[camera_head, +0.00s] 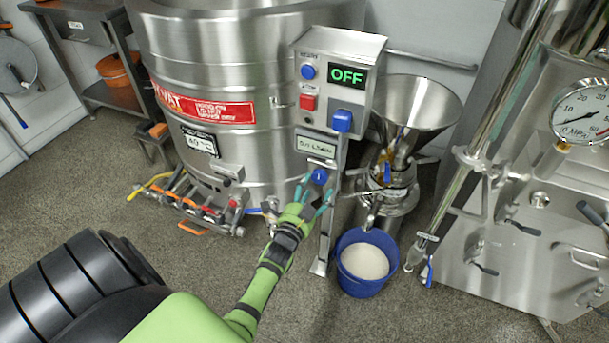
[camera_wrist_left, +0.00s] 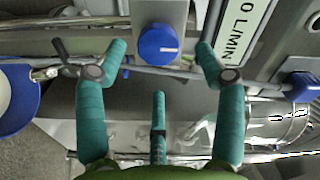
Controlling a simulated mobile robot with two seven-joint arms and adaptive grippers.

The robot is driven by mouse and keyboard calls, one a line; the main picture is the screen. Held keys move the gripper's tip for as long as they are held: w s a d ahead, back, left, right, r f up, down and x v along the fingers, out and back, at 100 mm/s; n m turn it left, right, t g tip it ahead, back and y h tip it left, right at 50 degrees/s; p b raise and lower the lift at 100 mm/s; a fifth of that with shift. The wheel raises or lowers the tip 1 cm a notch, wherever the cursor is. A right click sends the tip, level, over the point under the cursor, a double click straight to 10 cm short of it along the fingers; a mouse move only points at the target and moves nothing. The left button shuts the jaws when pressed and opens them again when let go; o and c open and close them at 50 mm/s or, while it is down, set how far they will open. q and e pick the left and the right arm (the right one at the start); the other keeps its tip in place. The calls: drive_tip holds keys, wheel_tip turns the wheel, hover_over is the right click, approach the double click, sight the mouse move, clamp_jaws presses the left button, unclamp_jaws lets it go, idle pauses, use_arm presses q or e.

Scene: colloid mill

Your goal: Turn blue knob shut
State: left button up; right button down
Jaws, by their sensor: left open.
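A round blue knob (camera_head: 319,176) with a pale mark sits on a narrow metal plate below the control box, under a small label. It also shows in the left wrist view (camera_wrist_left: 158,46), upper middle, its short light line lying roughly crosswise. My left gripper (camera_head: 315,193) is open just in front of and below the knob. In the left wrist view its teal fingers (camera_wrist_left: 161,62) stand on either side of the knob, with a clear gap to it on each side. The gripper is empty. My right gripper is not in view.
The control box (camera_head: 320,95) above carries a green "OFF" display (camera_head: 347,76), another blue knob (camera_head: 341,121), a blue button and a red one. A steel vat (camera_head: 215,60) stands left. A blue bucket (camera_head: 366,285) of pale liquid and a steel funnel (camera_head: 415,105) stand right.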

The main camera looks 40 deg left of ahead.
use_arm(q)
drive_tip(key=v, duration=0.7)
drive_tip(key=shift+s, duration=0.3)
drive_tip(key=shift+d, duration=0.1)
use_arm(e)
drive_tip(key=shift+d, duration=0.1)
